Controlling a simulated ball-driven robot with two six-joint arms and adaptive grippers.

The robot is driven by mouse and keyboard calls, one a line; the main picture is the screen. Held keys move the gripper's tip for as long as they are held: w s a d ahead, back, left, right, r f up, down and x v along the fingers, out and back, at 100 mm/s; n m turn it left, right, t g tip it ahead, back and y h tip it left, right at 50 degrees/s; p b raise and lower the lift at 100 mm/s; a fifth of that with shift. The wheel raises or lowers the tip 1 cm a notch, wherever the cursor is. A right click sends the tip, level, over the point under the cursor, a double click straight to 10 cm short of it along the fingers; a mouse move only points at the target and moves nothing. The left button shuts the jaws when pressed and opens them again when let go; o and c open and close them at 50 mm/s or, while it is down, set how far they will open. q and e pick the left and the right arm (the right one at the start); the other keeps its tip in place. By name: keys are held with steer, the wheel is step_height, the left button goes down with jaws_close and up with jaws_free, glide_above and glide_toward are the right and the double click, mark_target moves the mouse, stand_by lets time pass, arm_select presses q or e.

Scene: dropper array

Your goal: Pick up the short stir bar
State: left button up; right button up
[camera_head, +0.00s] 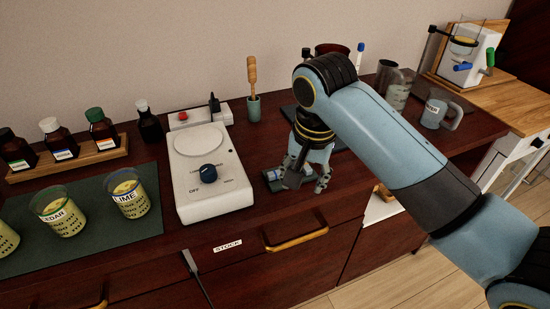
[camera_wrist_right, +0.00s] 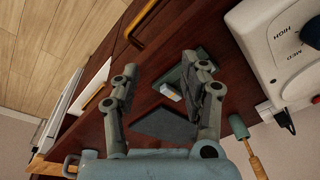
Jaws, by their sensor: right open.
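A small dark green tray (camera_head: 268,184) sits on the wooden counter just right of the white stirrer. Small pale and bluish pieces (camera_head: 274,175) lie in it; I cannot tell which is the short stir bar. My right gripper (camera_head: 306,180) is open, pointing down beside the tray's right side and partly covering it. In the right wrist view the open fingers (camera_wrist_right: 162,70) frame a white piece with a bluish end (camera_wrist_right: 170,92) in the tray (camera_wrist_right: 203,53), nearer the right finger. That finger hides part of the tray. My left gripper is not in view.
The white stirrer (camera_head: 212,190) with a dark knob stands close left of the tray. A green cup (camera_head: 254,108) holding a wooden-handled tool is behind. A dark slab (camera_wrist_right: 165,126) shows in the wrist view. The drawer handle (camera_head: 297,240) is below the counter's front edge.

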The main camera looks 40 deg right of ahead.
steer(key=w+d+r+m+g, duration=0.2)
steer(key=w+r+m, duration=0.1)
steer(key=w+m, duration=0.7)
glide_above(277, 172)
steer(key=shift+y, duration=0.3)
steer(key=f, duration=0.4)
steer(key=shift+d+f, duration=0.2)
steer(key=shift+f, duration=0.2)
steer(key=shift+n, duration=0.3)
steer(key=f, duration=0.5)
steer(key=shift+a+f, duration=0.15)
steer(key=shift+a, duration=0.1)
steer(key=c, duration=0.9)
